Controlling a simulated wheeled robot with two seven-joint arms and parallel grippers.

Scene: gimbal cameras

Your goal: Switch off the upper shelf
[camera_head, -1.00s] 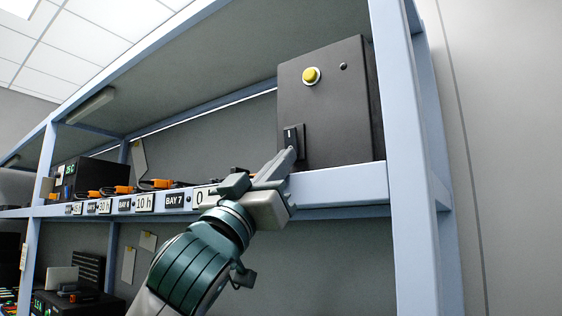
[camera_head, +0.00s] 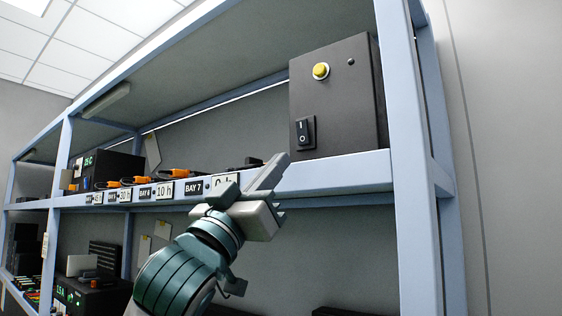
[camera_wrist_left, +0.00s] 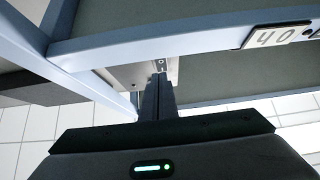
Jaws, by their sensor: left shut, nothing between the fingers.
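A dark control box (camera_head: 345,95) stands on the upper shelf (camera_head: 330,170) at its right end. On its front are a yellow round button (camera_head: 321,71) and, below it, a black rocker switch (camera_head: 305,132) marked I and O. The small indicator (camera_head: 351,62) at the top right of the box looks dark. My left gripper (camera_head: 281,160) is shut and empty, left of and below the switch, apart from it, in front of the shelf edge. In the left wrist view my shut fingers (camera_wrist_left: 157,95) point toward the shelf. My right gripper is not in view.
A blue-grey upright post (camera_head: 405,150) stands right of the box. Labels such as BAY 7 (camera_head: 193,187) line the shelf edge. Orange connectors (camera_head: 178,173) and another dark box (camera_head: 105,168) sit further left. A lower shelf holds more equipment.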

